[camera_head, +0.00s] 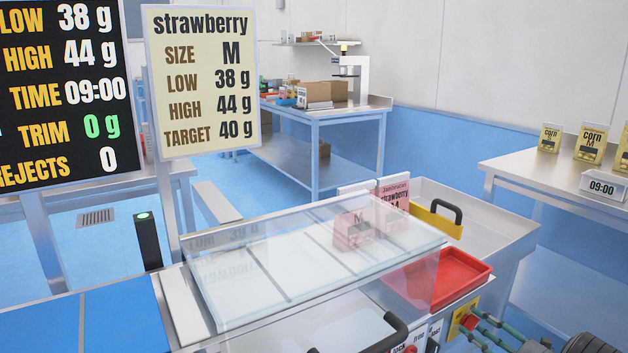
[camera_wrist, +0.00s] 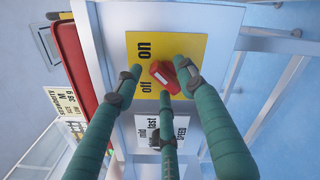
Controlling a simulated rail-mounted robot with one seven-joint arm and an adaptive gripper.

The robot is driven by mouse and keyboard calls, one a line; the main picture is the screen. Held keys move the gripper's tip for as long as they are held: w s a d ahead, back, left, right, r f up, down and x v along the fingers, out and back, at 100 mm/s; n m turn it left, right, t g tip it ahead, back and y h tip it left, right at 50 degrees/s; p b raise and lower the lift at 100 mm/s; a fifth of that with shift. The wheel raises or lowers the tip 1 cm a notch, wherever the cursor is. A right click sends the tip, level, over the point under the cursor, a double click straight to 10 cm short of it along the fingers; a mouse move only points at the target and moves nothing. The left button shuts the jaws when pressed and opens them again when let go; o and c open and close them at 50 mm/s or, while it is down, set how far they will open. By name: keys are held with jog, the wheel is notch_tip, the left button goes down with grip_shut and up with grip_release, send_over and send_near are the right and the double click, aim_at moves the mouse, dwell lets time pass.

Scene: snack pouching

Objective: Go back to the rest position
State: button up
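My gripper (camera_head: 487,326) is at the lower right of the head view, in front of the machine's yellow switch plate (camera_head: 459,313). In the wrist view its three green fingers (camera_wrist: 157,88) are spread apart and point at the yellow plate (camera_wrist: 196,50), marked on and off. The red rotary knob (camera_wrist: 164,76) shows between the fingertips. The right fingertip is close to the knob; I cannot tell whether it touches. Nothing is held. The knob's exact setting is unclear.
A clear sloped cover (camera_head: 330,255) lies over the conveyor, with pink strawberry pouches (camera_head: 392,195) beyond it. A red tray (camera_head: 462,275) and a black handle (camera_head: 388,335) are near my gripper. A side table (camera_head: 530,165) with corn pouches (camera_head: 590,143) stands at the right.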

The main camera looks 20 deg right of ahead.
jog(key=shift+w, duration=0.5)
jog(key=shift+n, duration=0.3)
